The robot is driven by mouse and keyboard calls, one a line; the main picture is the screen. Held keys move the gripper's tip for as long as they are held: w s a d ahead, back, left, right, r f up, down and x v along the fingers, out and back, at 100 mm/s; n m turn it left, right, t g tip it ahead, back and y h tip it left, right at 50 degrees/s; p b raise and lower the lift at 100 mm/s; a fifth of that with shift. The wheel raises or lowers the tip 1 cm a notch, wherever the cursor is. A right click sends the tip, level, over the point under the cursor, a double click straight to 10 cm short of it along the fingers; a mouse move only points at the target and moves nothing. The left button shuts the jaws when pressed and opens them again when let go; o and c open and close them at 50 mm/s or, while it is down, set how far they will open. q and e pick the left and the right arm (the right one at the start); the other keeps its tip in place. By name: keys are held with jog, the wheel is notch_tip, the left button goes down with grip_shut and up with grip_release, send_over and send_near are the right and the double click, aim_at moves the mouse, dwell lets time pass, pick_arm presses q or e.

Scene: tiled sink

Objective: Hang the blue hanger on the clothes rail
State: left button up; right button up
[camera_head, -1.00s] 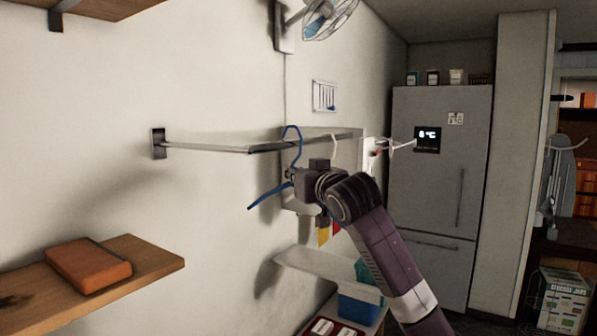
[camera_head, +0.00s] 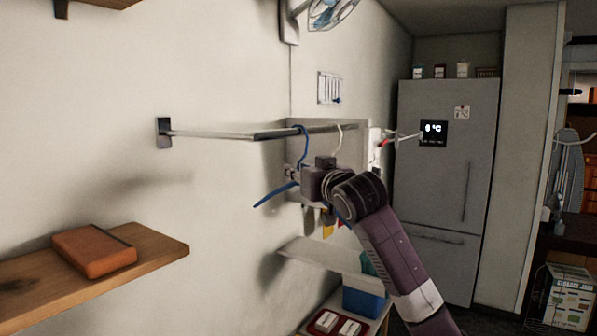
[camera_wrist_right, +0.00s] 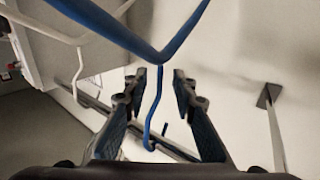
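The blue hanger (camera_head: 275,195) is at the clothes rail (camera_head: 215,135), with its hook up at the rail and its lower bar slanting down to the left. In the right wrist view, the blue hanger (camera_wrist_right: 158,95) has its hook around the rail (camera_wrist_right: 180,150). My right gripper (camera_head: 291,174) is just below the rail at the hanger's neck. In the right wrist view, the fingers of my right gripper (camera_wrist_right: 158,77) are apart, with the neck between them and gaps on both sides. My left gripper is not in view.
A white hanger (camera_head: 338,137) hangs on the rail to the right. A wooden shelf (camera_head: 160,250) with an orange-brown block (camera_head: 95,252) is at lower left. A pale shelf (camera_head: 315,256) and a blue bin (camera_head: 362,303) lie below. A fridge (camera_head: 435,190) stands behind.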

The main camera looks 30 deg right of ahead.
jog(key=s+a, duration=0.2)
jog(key=s, duration=0.9)
jog(key=shift+s+a, duration=0.2)
jog(key=shift+s, duration=0.2)
jog(key=shift+f, duration=0.1)
